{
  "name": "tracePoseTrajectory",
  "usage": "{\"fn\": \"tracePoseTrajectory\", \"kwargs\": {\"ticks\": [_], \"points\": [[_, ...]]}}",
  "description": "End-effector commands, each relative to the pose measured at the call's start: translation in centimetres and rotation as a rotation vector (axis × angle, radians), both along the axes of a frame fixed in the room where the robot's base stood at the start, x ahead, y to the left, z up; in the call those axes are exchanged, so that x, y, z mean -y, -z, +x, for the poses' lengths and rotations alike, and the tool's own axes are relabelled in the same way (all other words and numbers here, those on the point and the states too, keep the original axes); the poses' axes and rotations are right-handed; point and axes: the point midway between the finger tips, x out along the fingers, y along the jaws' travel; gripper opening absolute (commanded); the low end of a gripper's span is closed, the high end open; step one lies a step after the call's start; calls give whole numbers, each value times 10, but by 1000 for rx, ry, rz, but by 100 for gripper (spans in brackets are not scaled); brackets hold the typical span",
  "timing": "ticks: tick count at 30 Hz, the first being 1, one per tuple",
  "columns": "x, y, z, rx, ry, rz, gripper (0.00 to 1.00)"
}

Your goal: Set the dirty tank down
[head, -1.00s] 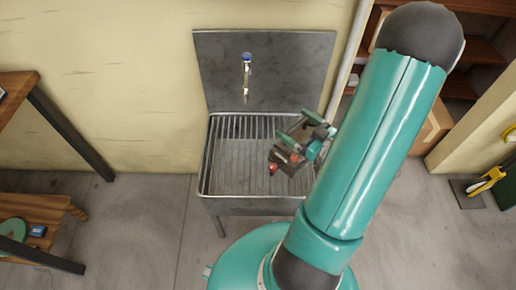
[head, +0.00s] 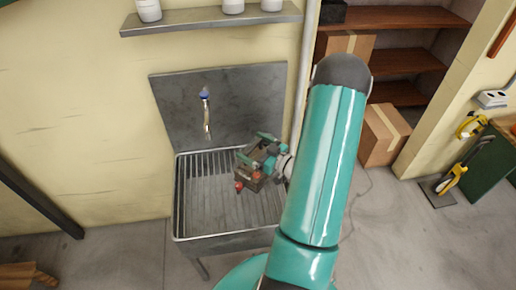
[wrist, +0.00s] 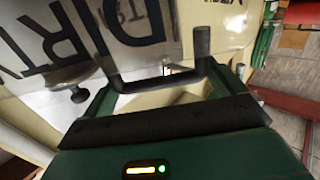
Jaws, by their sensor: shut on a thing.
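The dirty tank (head: 248,181) shows in the head view as a small dark grey-brown box with red parts, over the right side of the slatted metal sink (head: 205,207). My gripper (head: 257,151) is shut on it from above and right. The tank looks tilted; I cannot tell whether it touches the slats. The tank's underside is hidden.
A tap (head: 206,115) stands out from the metal backsplash (head: 255,95). A wall shelf (head: 205,22) with white containers is above. The left and front slats are clear. A pipe (head: 301,75) and cardboard box (head: 384,135) are to the right.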

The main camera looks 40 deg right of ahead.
Motion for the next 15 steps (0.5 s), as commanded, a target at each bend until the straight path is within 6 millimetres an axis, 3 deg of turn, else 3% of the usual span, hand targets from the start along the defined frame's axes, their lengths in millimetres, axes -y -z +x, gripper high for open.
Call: {"fn": "tracePoseTrajectory", "kwargs": {"ticks": [4,11,15], "points": [[4,15,15,6,-3,-1,24],[8,27,24,7,-3,-1,24],[8,44,24,5,-2,1,24]]}}
